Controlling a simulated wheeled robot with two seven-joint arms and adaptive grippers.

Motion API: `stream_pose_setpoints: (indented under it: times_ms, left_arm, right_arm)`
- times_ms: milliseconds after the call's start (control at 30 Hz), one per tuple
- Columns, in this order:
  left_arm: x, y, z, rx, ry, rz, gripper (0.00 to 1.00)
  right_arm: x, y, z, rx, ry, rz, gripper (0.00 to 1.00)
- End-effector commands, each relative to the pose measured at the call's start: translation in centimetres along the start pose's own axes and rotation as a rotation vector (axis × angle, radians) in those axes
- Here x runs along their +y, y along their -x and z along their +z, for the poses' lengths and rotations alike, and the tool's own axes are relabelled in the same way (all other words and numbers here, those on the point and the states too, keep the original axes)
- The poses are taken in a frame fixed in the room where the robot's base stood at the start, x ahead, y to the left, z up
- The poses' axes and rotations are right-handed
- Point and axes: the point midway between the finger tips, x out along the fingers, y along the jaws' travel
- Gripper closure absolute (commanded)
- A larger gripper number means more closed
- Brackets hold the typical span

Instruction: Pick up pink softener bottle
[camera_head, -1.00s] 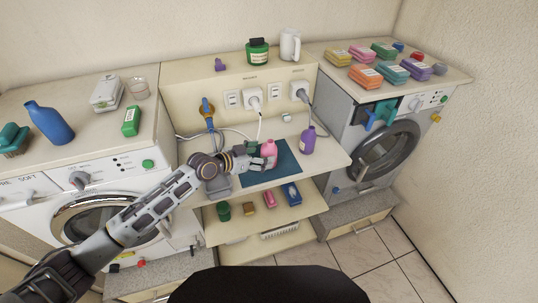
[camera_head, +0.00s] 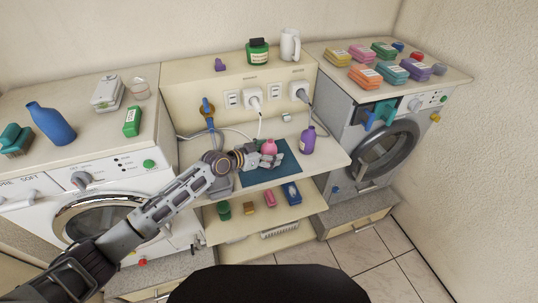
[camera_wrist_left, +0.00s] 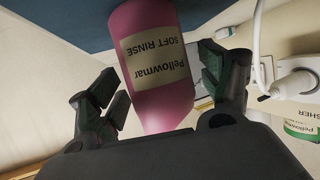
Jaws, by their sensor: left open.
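The pink softener bottle (camera_head: 268,147) stands on the blue mat (camera_head: 285,165) on the middle shelf. In the left wrist view the bottle (camera_wrist_left: 155,65) shows large, with a cream label reading "SOFT RINSE". My left gripper (camera_head: 264,158) is at the bottle. In the left wrist view its open fingers (camera_wrist_left: 160,90) lie one on each side of the bottle, with a visible gap on the left; contact on the right cannot be told. My right gripper is not in view.
A purple bottle (camera_head: 308,140) stands right of the mat. Cords and plugs (camera_head: 255,98) hang behind. A blue bottle (camera_head: 50,122) stands on the left washer. Soap packs (camera_head: 366,76) lie on the right machine. Small items (camera_head: 270,198) sit on the shelf below.

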Motion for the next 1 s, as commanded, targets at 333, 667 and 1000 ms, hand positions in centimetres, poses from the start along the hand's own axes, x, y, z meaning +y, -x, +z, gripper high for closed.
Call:
stream_pose_setpoints:
  times_ms: [333, 667, 1000]
  left_arm:
    - [0.0, 0.0, 0.0, 0.000, 0.000, 0.000, 0.47]
    - [0.0, 0.0, -0.1, 0.001, 0.000, -0.001, 0.75]
    - [0.0, 0.4, -1.0, 0.003, -0.001, -0.001, 0.75]
  right_arm:
    - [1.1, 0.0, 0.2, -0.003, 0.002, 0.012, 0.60]
    - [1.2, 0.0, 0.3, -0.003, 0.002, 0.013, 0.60]
    - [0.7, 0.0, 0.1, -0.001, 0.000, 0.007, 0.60]
